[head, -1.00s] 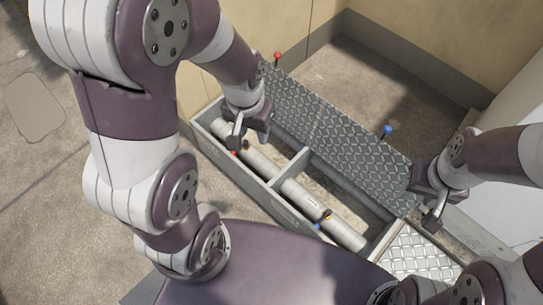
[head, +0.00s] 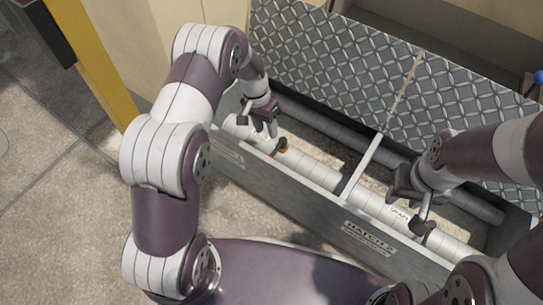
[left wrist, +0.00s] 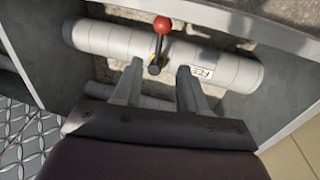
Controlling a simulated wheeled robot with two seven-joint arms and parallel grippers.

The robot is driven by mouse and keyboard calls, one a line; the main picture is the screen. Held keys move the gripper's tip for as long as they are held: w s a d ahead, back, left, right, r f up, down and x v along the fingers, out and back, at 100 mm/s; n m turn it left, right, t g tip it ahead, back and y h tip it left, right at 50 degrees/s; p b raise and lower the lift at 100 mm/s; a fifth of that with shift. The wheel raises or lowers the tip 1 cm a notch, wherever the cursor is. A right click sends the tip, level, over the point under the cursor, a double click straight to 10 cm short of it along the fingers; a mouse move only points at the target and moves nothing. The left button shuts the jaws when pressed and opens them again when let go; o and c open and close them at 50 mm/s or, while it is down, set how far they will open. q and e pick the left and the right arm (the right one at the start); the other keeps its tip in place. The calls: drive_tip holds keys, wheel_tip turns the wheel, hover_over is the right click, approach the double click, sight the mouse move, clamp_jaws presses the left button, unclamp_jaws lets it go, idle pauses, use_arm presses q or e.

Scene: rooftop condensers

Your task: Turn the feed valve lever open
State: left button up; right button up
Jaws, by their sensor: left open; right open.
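The feed valve's lever has a red ball knob (left wrist: 161,25) on a dark stem in the left wrist view. The stem rises from a yellow-marked hub on a pale pipe (left wrist: 230,72) with a partly covered label starting "FEE". In the head view the valve (head: 281,147) is on the pipe in the left compartment. My left gripper (head: 262,128) is open just up and left of it. In the left wrist view its fingers (left wrist: 160,72) are spread either side of the hub; contact is unclear. My right gripper (head: 417,212) is open over the right compartment's pipe, labelled perhaps "DRAIN".
A grey trough (head: 300,195) marked "HATCH 2" holds the pipes, split by a divider (head: 362,165). Diamond-plate lids (head: 320,60) stand along its far side. A yellow post (head: 105,60) stands at left. Open concrete floor (head: 60,210) lies left.

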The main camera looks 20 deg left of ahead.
sight(272, 154)
use_arm(q)
drive_tip(key=f+b, duration=0.2)
drive_tip(key=f, duration=0.1)
drive_tip(key=d+f+b, duration=0.1)
drive_tip(key=f+b, duration=0.1)
drive_tip(key=f, duration=0.2)
drive_tip(key=d+f+b, duration=0.1)
drive_tip(key=f+b, duration=0.1)
drive_tip(key=f, duration=0.2)
drive_tip(key=shift+s, duration=0.35)
drive_tip(key=shift+r, duration=0.15)
clamp_jaws()
drive_tip(key=shift+s, duration=0.1)
